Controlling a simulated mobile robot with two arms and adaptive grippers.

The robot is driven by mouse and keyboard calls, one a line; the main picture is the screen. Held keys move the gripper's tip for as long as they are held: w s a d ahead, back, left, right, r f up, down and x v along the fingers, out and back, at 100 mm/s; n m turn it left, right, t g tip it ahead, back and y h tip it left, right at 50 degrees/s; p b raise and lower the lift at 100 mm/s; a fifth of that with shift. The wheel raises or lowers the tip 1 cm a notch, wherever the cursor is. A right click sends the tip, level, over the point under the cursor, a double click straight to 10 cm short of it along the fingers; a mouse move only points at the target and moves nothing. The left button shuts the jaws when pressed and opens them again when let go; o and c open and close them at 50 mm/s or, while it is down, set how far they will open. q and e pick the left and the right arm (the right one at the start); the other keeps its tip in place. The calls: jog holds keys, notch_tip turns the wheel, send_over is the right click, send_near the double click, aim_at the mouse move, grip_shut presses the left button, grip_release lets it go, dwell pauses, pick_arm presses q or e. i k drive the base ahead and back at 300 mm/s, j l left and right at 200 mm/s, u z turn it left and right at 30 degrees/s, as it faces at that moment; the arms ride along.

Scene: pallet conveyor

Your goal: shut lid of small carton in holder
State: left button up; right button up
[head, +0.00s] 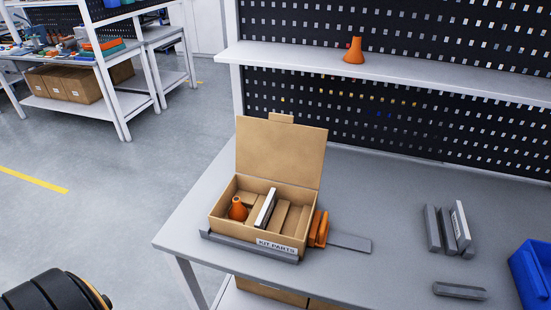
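Inside are an orange cone-shaped part (238,209), a white-and-dark flat part (265,208) and cardboard dividers. A "KIT PARTS" label is on the front wall. An orange block (318,229) stands against the carton's right side. Neither of my grippers shows; only a black ribbed piece, apparently of my arm, is at the lower left.
A grey plate (350,243) extends right of the holder. Farther right are a grey rack with upright flat parts (449,230), a grey bar (460,291) and a blue bin (532,272). A shelf (430,70) behind holds an orange cone (354,51). The bench between is clear.

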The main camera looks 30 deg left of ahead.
aim_at(274, 148)
jog(key=j, duration=0.8)
jog(key=i+j, duration=0.15)
jog(key=j, duration=0.65)
jog(key=k+u, duration=0.05)
